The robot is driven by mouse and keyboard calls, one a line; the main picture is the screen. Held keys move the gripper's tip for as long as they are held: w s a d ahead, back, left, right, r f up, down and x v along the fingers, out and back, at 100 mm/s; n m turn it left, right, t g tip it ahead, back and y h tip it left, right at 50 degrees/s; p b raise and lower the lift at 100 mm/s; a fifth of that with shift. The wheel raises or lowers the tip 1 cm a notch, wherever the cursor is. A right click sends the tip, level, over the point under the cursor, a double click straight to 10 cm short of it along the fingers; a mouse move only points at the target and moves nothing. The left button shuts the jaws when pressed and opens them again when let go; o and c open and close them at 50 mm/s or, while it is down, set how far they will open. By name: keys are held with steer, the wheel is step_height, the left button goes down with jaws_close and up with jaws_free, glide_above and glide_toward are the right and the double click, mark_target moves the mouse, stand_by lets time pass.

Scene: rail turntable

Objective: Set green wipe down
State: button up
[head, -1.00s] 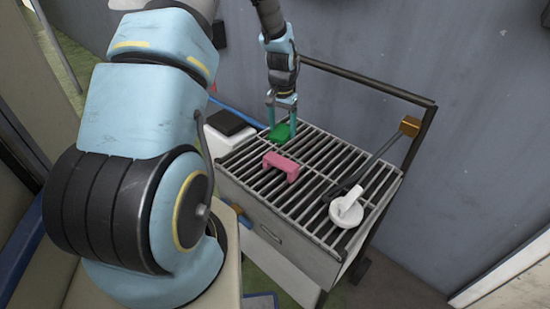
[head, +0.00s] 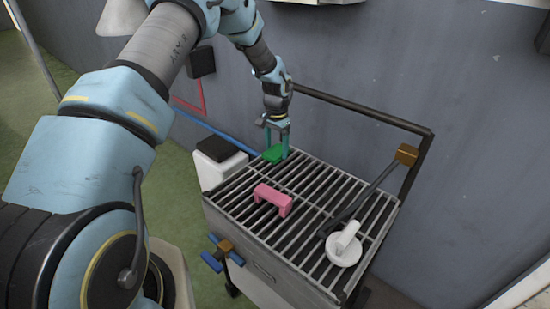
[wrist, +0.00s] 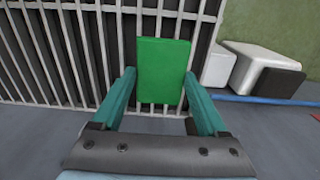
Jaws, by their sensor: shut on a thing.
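The green wipe (head: 273,154) is a small green block at the far left corner of the slatted cart top (head: 235,198). My gripper (head: 276,140) points down over that corner and is shut on the wipe. In the wrist view the green wipe (wrist: 163,72) sits between the two teal fingers (wrist: 163,100), with the slats behind it. I cannot tell whether its underside touches the slats.
A pink handle-shaped block (head: 273,199) and a white round piece with a grip (head: 344,245) lie on the slats. A dark rod with a brown block (head: 405,155) rises at right. A white container with a black lid (head: 219,165) stands beside the cart. Bare slats lie between the objects.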

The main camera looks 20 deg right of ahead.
mark_target(277, 152)
steer(key=shift+f+p, duration=0.65)
steer(key=shift+f, duration=1.45)
steer(key=shift+f, duration=0.15)
steer(key=o, duration=1.1)
